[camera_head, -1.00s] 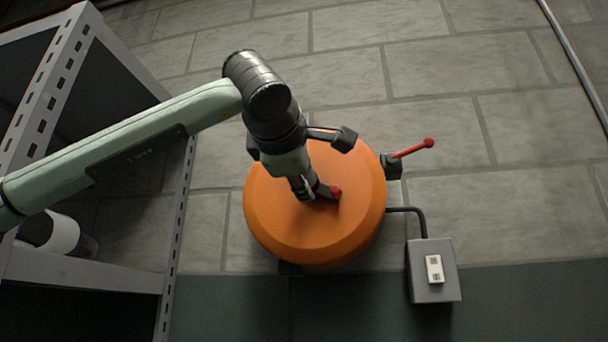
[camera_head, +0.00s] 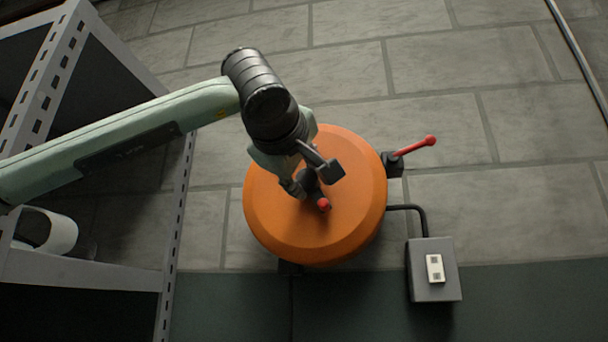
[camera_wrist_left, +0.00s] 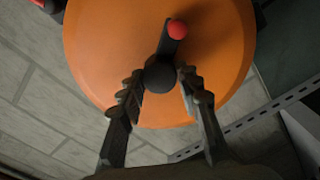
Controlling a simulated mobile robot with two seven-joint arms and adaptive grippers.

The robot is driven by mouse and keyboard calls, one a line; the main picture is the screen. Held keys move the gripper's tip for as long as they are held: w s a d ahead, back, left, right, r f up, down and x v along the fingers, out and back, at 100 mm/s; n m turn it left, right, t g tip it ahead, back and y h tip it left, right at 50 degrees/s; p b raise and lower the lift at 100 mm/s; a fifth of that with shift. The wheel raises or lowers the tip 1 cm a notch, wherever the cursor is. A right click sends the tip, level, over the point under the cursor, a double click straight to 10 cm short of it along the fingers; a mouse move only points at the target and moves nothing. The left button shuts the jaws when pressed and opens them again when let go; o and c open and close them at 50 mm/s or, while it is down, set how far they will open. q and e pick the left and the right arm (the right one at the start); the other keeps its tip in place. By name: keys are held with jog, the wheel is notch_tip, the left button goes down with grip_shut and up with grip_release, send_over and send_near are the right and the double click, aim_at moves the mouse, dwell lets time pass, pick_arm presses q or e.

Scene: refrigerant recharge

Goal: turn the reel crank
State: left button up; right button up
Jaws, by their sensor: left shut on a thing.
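The orange reel (camera_head: 345,225) is mounted on the grey block wall. My left gripper (camera_head: 309,186) is at the middle of the reel and partly hides the crank. The crank arm and red knob (camera_wrist_left: 177,30) stick out beyond the fingertips there. My right gripper is not in view.
A red-tipped lever (camera_head: 415,146) sticks out at the reel's right. A black hose runs to a grey box (camera_head: 434,285) at lower right. A grey metal shelf (camera_head: 85,268) with a white roll (camera_head: 62,234) stands at left, under my left arm.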

pick_arm(q)
jog(key=shift+d, duration=0.1)
jog(key=o, duration=1.1)
jog(key=shift+o, duration=0.2)
jog(key=s+a, duration=0.2)
jog(key=s, duration=1)
jog(key=shift+a, duration=0.2)
